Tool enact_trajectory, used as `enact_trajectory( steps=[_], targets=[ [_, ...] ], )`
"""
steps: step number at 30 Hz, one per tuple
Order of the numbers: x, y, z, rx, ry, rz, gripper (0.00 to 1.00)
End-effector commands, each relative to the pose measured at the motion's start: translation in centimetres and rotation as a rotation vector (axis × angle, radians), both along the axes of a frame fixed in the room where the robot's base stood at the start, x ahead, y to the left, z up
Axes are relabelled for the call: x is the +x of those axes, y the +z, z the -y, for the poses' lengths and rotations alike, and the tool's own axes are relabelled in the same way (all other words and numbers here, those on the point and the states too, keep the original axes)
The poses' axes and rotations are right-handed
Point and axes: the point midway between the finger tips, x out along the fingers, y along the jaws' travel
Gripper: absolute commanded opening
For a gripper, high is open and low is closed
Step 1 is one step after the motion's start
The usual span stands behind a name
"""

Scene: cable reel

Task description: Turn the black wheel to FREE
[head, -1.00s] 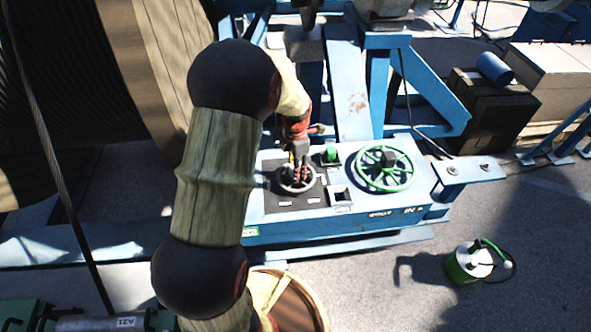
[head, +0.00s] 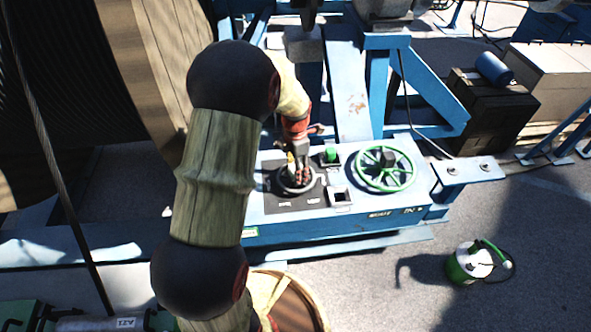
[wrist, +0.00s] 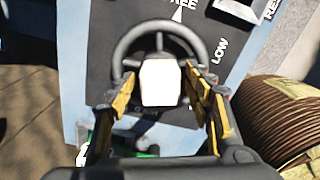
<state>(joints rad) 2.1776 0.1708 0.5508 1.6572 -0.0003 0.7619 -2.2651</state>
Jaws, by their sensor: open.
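The black wheel, dark grey in this light, shows its rim (wrist: 160,29) in the wrist view. It lies on a dark panel, and a pale square block (wrist: 160,82) covers its middle. The partly cut FREE label (wrist: 188,5) and a white triangle are beyond the rim at the top; the LOW label (wrist: 220,49) is to the right. My gripper (wrist: 160,84) is open, with one yellow-and-black finger on each side of the pale block, over the wheel. I cannot tell whether the fingers touch it. In the head view my gripper (head: 300,178) is down at the wheel and hides part of it.
A green-rimmed handwheel (head: 385,168) and a small green knob (head: 329,155) are to the right on the same blue console. A square recess (head: 340,196) is near the wheel. A green-and-white canister (head: 470,263) stands on open ground at lower right.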

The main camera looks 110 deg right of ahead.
Motion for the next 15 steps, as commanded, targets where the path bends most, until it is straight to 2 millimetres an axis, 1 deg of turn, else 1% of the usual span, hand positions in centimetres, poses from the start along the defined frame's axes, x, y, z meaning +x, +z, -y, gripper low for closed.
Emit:
enact_trajectory(
  steps=[5,8,11,15],
  targets=[
    [0.0,0.1,0.0,0.0,-0.001,0.0,0.52],
    [0.0,0.9,0.1,-0.002,-0.001,-0.001,0.52],
    [-0.1,2.4,0.1,-0.002,-0.001,-0.002,0.52],
    [-0.1,5.3,0.1,-0.003,0.0,-0.002,0.52]
  ],
)
